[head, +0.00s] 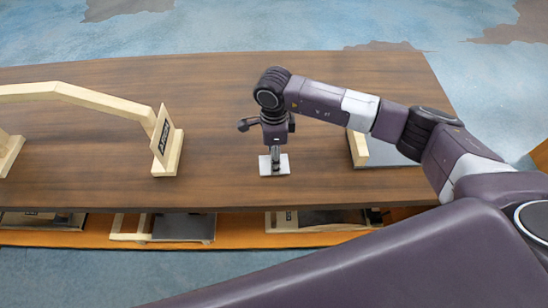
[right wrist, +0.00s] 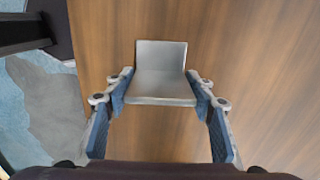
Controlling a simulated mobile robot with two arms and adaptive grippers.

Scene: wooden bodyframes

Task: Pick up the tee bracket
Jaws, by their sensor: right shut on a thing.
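The tee bracket (head: 282,165) is a small light-grey metal piece near the front middle of the table in the head view. In the right wrist view the tee bracket (right wrist: 160,72) shows a flat upright plate and a wider ledge in front. My right gripper (head: 274,155) points down at it from above. In the right wrist view the blue fingertips of my right gripper (right wrist: 160,92) press on the bracket's left and right edges. I cannot tell whether the bracket touches the table. My left gripper is not in view.
The brown wooden table (head: 215,120) is clear around the bracket. A wooden frame (head: 85,95) with an upright labelled end stands at the left. A wooden piece with a grey panel (head: 358,148) sits at the right, partly behind my arm. More frames lie on the orange lower shelf (head: 240,228).

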